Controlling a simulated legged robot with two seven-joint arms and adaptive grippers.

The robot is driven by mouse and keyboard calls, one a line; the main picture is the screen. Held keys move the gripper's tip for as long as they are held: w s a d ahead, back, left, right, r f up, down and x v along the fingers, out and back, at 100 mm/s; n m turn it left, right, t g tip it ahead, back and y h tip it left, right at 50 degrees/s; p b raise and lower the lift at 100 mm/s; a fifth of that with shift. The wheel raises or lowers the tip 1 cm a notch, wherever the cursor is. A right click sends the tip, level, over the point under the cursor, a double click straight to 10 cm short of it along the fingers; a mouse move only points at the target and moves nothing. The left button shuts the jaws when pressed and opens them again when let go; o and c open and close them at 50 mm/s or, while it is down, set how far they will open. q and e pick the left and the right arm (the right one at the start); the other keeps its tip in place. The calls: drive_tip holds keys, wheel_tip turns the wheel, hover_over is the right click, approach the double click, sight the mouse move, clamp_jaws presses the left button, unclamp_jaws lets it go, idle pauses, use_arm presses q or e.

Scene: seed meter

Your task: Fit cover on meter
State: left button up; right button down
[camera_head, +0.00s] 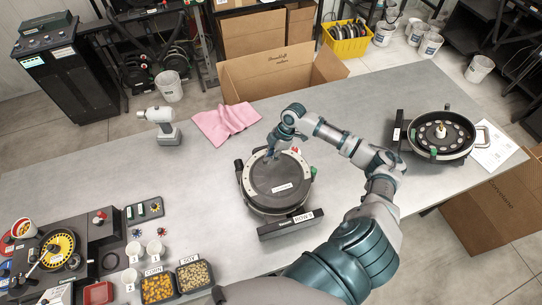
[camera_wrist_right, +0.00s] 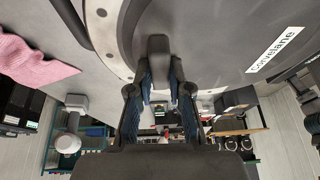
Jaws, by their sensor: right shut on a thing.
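The round dark cover (camera_head: 278,182) with a white label lies on or just over the seed meter in the middle of the table; I cannot tell whether it is fully seated. The meter's pale ring (camera_head: 245,182) shows along the left and far side. My right gripper (camera_head: 273,154) reaches the far edge. In the right wrist view the right gripper (camera_wrist_right: 158,95) is shut on a dark tab (camera_wrist_right: 158,60) at the edge of the cover, whose surface (camera_wrist_right: 220,40) fills the upper right. My left gripper is not in view.
Seed tubs (camera_head: 157,287) and a test stand (camera_head: 58,250) fill the front left.

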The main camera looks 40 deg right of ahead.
drive_tip(key=shift+a+r, duration=0.15)
drive_tip(key=shift+a, duration=0.55)
drive_tip(key=shift+d, duration=0.3)
drive_tip(key=shift+d+f, duration=0.55)
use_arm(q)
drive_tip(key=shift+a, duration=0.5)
use_arm(e)
drive_tip(key=shift+a, duration=0.25)
drive_tip(key=shift+a, duration=0.15)
drive_tip(key=shift+p, duration=0.35)
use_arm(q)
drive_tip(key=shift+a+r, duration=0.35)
use_arm(e)
drive_tip(key=shift+d, duration=0.25)
